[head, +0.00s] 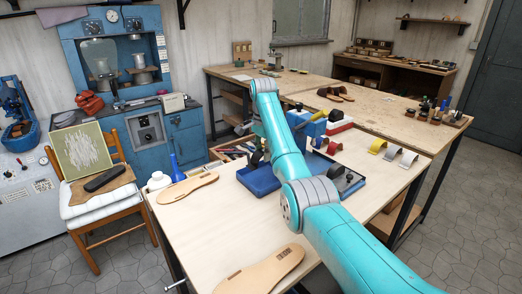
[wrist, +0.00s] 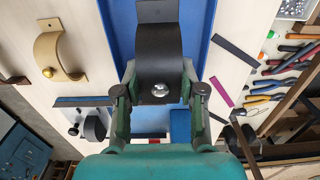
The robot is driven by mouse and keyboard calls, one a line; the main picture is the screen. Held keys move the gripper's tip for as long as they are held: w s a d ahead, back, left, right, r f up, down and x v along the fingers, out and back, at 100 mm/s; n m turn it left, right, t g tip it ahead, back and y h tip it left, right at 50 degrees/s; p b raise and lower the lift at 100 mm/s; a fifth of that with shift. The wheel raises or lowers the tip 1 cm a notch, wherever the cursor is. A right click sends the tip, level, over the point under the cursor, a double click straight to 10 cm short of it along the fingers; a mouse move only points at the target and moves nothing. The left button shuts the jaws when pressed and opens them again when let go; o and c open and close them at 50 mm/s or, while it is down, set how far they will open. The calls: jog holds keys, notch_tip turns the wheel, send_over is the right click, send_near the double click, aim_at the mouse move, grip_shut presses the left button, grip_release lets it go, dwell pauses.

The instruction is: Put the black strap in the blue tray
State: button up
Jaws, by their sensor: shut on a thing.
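In the head view the blue tray (head: 258,184) is on the near worktable, partly hidden by my arm.
A tan strap (wrist: 58,50) with a gold stud lies left of the tray in the wrist view. A purple strip (wrist: 235,61) and several pliers (wrist: 262,97) are on its right. Cork soles (head: 187,187) and a yellow strap (head: 377,146) lie on the worktable (head: 215,222).

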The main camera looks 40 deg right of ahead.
jog(key=shift+f, duration=3.6)
jog(key=shift+f, duration=0.2)
jog(key=o, duration=1)
jog(key=o, duration=0.4)
jog(key=shift+r, duration=0.1)
jog(key=shift+r, duration=3.4)
